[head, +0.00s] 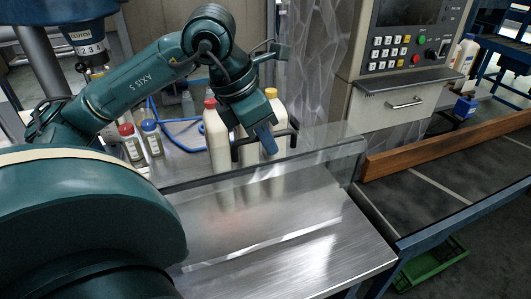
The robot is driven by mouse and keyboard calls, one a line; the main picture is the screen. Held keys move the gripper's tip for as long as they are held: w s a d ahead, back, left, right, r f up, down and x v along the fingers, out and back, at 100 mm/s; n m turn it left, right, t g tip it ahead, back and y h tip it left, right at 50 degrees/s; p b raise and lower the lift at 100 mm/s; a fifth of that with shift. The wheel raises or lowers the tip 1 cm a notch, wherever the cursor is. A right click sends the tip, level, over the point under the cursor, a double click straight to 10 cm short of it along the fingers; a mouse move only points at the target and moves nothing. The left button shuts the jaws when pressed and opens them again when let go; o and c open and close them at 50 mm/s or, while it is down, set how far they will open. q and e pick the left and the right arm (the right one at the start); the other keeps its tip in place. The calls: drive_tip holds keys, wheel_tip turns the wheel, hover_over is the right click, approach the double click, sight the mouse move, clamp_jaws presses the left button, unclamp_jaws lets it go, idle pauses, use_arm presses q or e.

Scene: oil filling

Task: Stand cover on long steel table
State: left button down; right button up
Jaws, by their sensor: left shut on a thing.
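My left gripper (266,138) reaches over from the left and points down. Its blue fingers are shut on a black bar handle (287,133), which seems to belong to the cover. The cover (325,151) looks like a clear, see-through panel along the back edge of the long steel table (330,245). Its exact outline is hard to tell against the shiny steel. I cannot tell whether its lower edge touches the table. My right gripper is not in view.
White bottles with a red cap (216,140) and a yellow cap (273,105) stand behind the handle. Smaller bottles (132,143) and a blue hose (178,132) are left of them. A control cabinet (405,70) is at the back right. The table's front is bare.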

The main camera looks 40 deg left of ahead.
sight(266, 153)
use_arm(q)
drive_tip(key=shift+f, duration=1.45)
drive_tip(key=shift+f+b, duration=0.1)
drive_tip(key=shift+b, duration=0.25)
drive_tip(key=c, duration=2)
unclamp_jaws()
drive_tip(key=shift+f, duration=0.1)
drive_tip(key=o, duration=0.5)
drive_tip(key=shift+r, duration=0.35)
drive_tip(key=p+v, duration=0.1)
drive_tip(key=v, duration=1)
drive_tip(key=shift+s+a+r+p, duration=0.1)
drive_tip(key=shift+s+r+p, duration=0.05)
drive_tip(key=shift+r+p, duration=0.2)
